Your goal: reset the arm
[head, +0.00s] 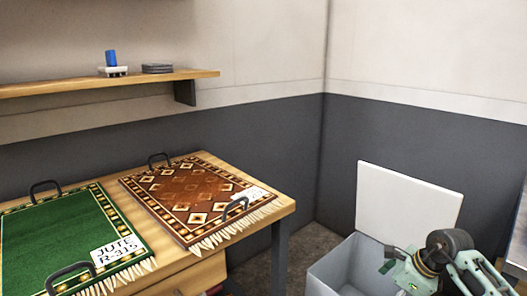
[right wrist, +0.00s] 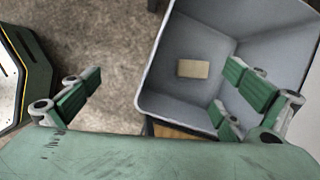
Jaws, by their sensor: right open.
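My right gripper (head: 394,260) is at the lower right of the head view, over the open grey bin (head: 345,268). In the right wrist view my right gripper (right wrist: 165,98) has its green-padded fingers spread wide, with nothing between them. The grey bin (right wrist: 165,60) lies under the right-hand fingers there. A small tan block (right wrist: 193,68) rests on the bin's floor. My left gripper is in neither view.
A wooden table (head: 285,196) at the left bears a green rug (head: 55,238) and a brown patterned rug (head: 185,190), both with black handles. A wall shelf (head: 60,88) holds a blue item (head: 111,58). The bin's white lid (head: 408,200) stands open.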

